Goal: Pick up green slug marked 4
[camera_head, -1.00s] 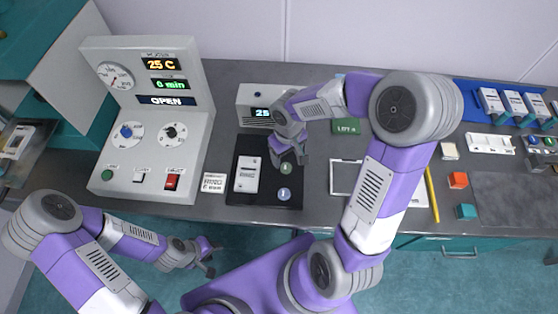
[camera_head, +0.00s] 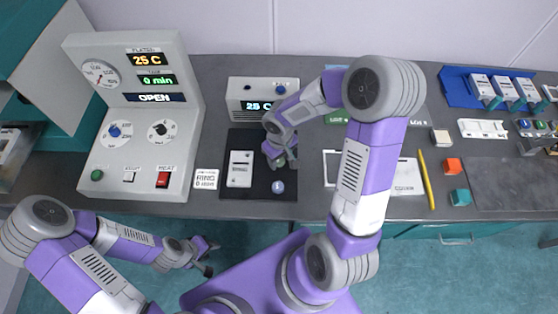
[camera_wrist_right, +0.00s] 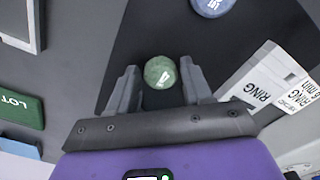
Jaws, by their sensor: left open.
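The green slug (camera_wrist_right: 160,72) is a small round disc with a pale mark that I cannot read clearly. It lies on the black mat (camera_head: 232,136). My right gripper (camera_wrist_right: 160,75) is open, with one finger on each side of the slug and a narrow gap on both sides. In the head view my right gripper (camera_head: 280,162) is over the mat and mostly hides the green slug. A blue slug (camera_head: 278,187) lies apart, near the mat's front edge; it also shows in the right wrist view (camera_wrist_right: 211,4). My left gripper (camera_head: 207,258) is open and empty, low in front of the bench.
A white RING block (camera_head: 240,169) lies on the mat left of my right gripper. A display box (camera_head: 262,98) reading 25 stands behind it. The large press panel (camera_head: 140,120) is at left. Orange (camera_head: 453,166) and teal (camera_head: 460,197) blocks lie at right.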

